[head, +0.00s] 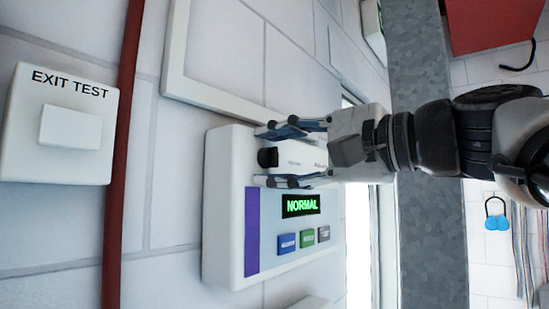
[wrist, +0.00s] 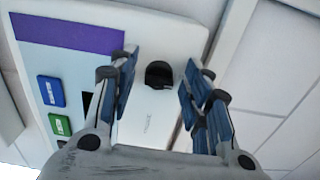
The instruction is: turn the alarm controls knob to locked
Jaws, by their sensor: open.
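The alarm panel (head: 222,222) is a white box on the wall with a purple stripe and a small screen (head: 300,205) reading NORMAL in green. Its black knob (head: 267,157) sits on the upper part of the panel in the head view. My gripper (head: 264,157) is open, with one finger above and one below the knob in that view. In the wrist view the knob (wrist: 158,74) lies just beyond and between the open fingertips, apparently untouched. The knob's pointer and any position labels are too small or hidden to read.
Blue (head: 287,243), green (head: 307,238) and grey (head: 323,233) buttons sit below the screen. An EXIT TEST box (head: 52,155) is on the wall to the left, beyond a red vertical pipe (head: 122,150). A white frame (head: 225,95) runs above the panel.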

